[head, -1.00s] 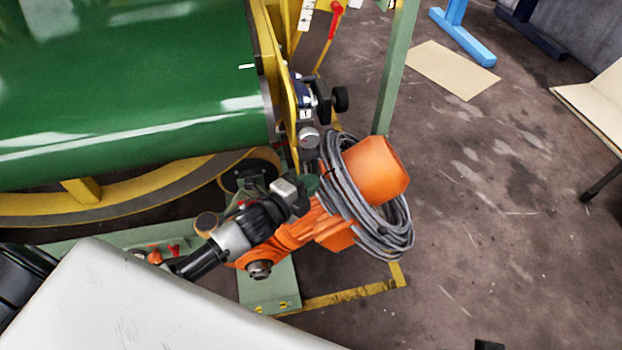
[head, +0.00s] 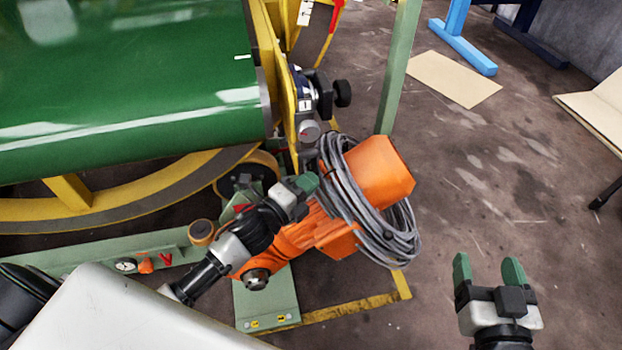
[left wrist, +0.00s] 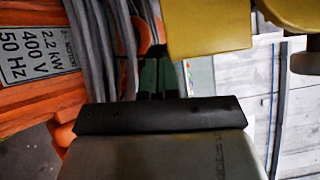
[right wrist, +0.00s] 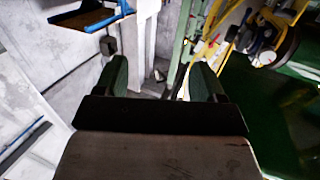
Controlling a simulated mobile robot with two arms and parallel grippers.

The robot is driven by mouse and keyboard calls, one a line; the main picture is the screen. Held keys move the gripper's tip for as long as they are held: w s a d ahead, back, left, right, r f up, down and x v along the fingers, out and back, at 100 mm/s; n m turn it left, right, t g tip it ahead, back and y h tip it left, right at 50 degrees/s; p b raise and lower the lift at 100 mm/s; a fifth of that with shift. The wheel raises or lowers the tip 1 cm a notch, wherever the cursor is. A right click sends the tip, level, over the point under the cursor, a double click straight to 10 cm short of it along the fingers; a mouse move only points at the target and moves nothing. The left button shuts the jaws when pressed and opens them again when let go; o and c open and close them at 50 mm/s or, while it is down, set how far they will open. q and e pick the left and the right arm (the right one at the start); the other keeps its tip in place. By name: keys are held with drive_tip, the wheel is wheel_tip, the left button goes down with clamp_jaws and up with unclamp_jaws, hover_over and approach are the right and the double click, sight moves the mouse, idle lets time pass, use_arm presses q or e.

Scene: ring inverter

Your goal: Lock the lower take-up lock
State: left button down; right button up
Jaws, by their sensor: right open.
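I cannot tell for certain which part is the lower take-up lock. On the yellow frame beside the green roller (head: 130,95) there is a black knob (head: 342,93) and, below it, a round grey knob (head: 309,131). My left gripper (head: 309,183) is below these knobs, beside the cable coil, apart from both. In the left wrist view its green fingers (left wrist: 158,76) are close together with nothing visible between them. My right gripper (head: 488,268) is open and empty over bare floor at the lower right. Its spread fingers also show in the right wrist view (right wrist: 163,78).
An orange motor (head: 378,170) with a grey cable coil (head: 340,180) stands right of my left gripper. A yellow part (left wrist: 207,28) is close to the left fingers. A green post (head: 397,70) rises behind.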

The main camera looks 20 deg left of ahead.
use_arm(q)
drive_tip(key=shift+w+a+m+t+h+b, duration=0.1)
drive_tip(key=shift+w+m+t+h+b, duration=0.2)
drive_tip(key=shift+m+b, duration=0.5)
use_arm(e)
wheel_tip(320, 180, up, 6)
drive_tip(key=t+y, duration=0.2)
drive_tip(key=t, duration=0.3)
drive_tip(key=shift+s+a, duration=0.4)
drive_tip(key=shift+a, duration=0.05)
use_arm(q)
drive_tip(key=shift+s, duration=0.1)
drive_tip(key=shift+f, duration=0.1)
